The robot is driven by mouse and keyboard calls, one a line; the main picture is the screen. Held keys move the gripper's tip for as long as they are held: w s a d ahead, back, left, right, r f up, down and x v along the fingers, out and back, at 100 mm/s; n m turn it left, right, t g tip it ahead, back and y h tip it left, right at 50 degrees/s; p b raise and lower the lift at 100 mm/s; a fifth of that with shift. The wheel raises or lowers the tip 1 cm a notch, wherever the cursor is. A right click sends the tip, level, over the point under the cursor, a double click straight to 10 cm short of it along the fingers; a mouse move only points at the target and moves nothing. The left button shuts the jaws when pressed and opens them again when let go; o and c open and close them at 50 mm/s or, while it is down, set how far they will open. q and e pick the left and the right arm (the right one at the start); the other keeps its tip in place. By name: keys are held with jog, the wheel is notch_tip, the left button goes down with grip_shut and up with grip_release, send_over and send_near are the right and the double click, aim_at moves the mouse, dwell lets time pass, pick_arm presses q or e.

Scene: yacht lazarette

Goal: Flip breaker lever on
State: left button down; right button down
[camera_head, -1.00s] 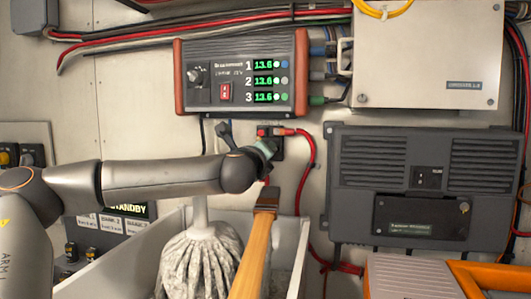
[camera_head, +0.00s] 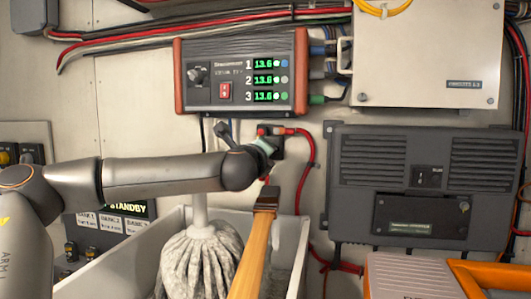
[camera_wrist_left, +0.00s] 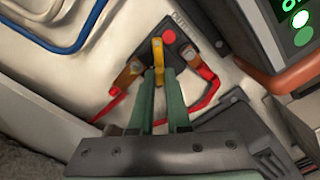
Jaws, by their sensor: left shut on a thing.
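The breaker (camera_head: 277,147) is a small black block on the wall with red cables, below the grey and red display unit. In the left wrist view its dark plate (camera_wrist_left: 190,22) carries a red round button (camera_wrist_left: 169,37) and a yellow lever (camera_wrist_left: 157,52). My left gripper (camera_wrist_left: 160,72) has green fingers, shut on the yellow lever, one on each side of it. In the head view my left gripper (camera_head: 264,146) is small and partly hidden by my own wrist. The lever cannot be made out there. My right gripper is not in view.
The display unit (camera_head: 240,72) is just above. A dark grey ventilated box (camera_head: 350,170) is at right. Below stand a white bin (camera_head: 105,272), a grey mop (camera_head: 200,265) and a wooden handle (camera_head: 250,255). A red cable (camera_head: 312,165) loops beside the breaker.

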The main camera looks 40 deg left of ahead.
pick_arm(q)
jog(key=shift+w+d+r+n+b, duration=0.15)
jog(key=shift+r+n+b, duration=0.2)
jog(key=shift+n, duration=1)
jog(key=shift+d+r+n+b, duration=0.2)
jog(key=shift+r+n, duration=0.3)
jog(key=shift+n, duration=0.9)
jog(key=shift+w+d+r+n+b, duration=0.1)
jog(key=shift+r+n+b, duration=0.25)
jog(key=shift+n, duration=1)
jog(key=shift+r, duration=0.1)
jog(key=c, duration=0.9)
grip_release()
jog(key=shift+s, duration=0.1)
jog(key=b+v, duration=0.3)
jog(key=v, duration=0.9)
jog(key=shift+s+d, duration=0.1)
jog(key=shift+s, duration=0.1)
